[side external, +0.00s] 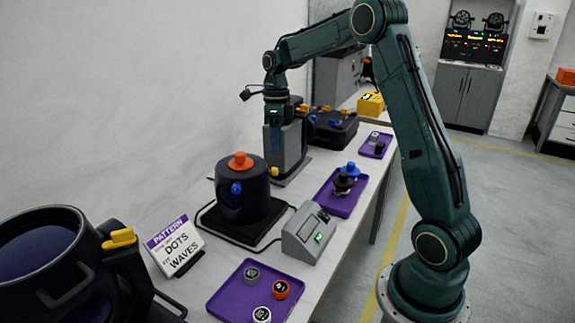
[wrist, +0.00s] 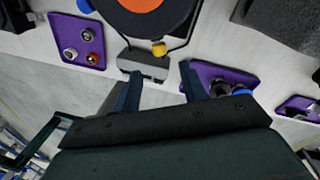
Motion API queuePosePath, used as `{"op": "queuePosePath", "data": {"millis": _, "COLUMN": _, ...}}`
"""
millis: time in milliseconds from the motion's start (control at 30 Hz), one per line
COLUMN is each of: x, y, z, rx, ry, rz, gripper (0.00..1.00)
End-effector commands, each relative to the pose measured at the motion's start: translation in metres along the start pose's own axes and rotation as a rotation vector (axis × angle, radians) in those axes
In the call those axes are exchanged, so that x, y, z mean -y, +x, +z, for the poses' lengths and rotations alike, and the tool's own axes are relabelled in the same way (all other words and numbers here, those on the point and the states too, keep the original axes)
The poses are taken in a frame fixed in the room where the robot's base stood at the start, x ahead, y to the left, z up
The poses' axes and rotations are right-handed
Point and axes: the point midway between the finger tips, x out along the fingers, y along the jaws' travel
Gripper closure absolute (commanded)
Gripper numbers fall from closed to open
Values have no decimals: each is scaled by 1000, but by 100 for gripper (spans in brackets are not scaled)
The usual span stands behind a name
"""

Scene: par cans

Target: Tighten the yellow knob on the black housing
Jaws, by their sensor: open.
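The black housing (side external: 242,200) is a dark round can on a black base in the side view, with an orange knob (side external: 240,161) on top and a blue knob (side external: 236,188) on its side. The yellow knob (side external: 275,171) sticks out at its right side. In the wrist view the yellow knob (wrist: 158,48) sits at the rim of the housing (wrist: 185,32), just beyond my fingertips. My gripper (wrist: 160,78) is open and empty, apart from the knob. In the side view its fingers are hard to tell from the grey unit behind.
A grey box with a green display (side external: 309,232) stands in front of the housing. Purple trays (side external: 222,301) hold small knobs and caps. A sign (side external: 174,247) and a large dark can (side external: 45,265) stand at the left. A grey unit (side external: 296,145) stands behind.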

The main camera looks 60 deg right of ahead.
Motion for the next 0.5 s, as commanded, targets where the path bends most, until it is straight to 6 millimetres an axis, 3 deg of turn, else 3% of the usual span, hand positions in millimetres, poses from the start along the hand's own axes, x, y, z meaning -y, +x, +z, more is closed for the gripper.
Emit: {"op": "queuePosePath", "data": {"millis": 500, "x": 0, "y": -68, "z": -1, "rx": 0, "ry": -3, "rz": -3, "gripper": 57}}
